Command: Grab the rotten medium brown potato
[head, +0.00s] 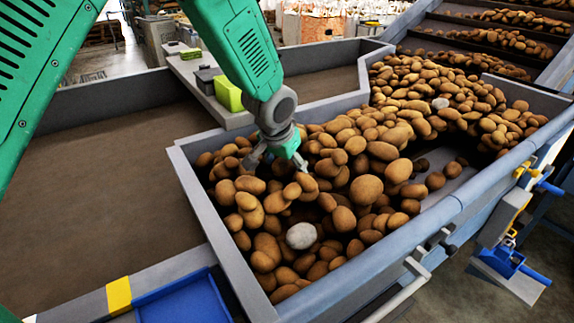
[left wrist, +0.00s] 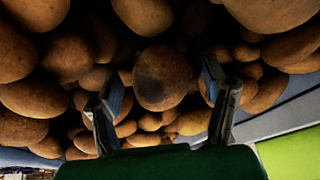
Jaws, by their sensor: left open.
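Many brown potatoes fill the grey-walled bin (head: 184,180) in the head view. My left gripper (head: 277,163) is open and points down at the heap near the bin's far left part. In the left wrist view a medium brown potato with a dark patch (left wrist: 162,77) lies straight ahead, between the two open fingers of my left gripper (left wrist: 163,95). The fingers do not visibly grip it. I cannot tell which potato it is in the head view, where the gripper partly covers the heap. My right gripper is not in view.
A pale round stone-like lump (head: 301,236) lies among the potatoes, and another (head: 440,103) lies farther back. A conveyor (head: 420,32) with potatoes rises at back right. A yellow-green box (head: 228,94) stands on the ledge. A blue tray (head: 183,298) is at front left.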

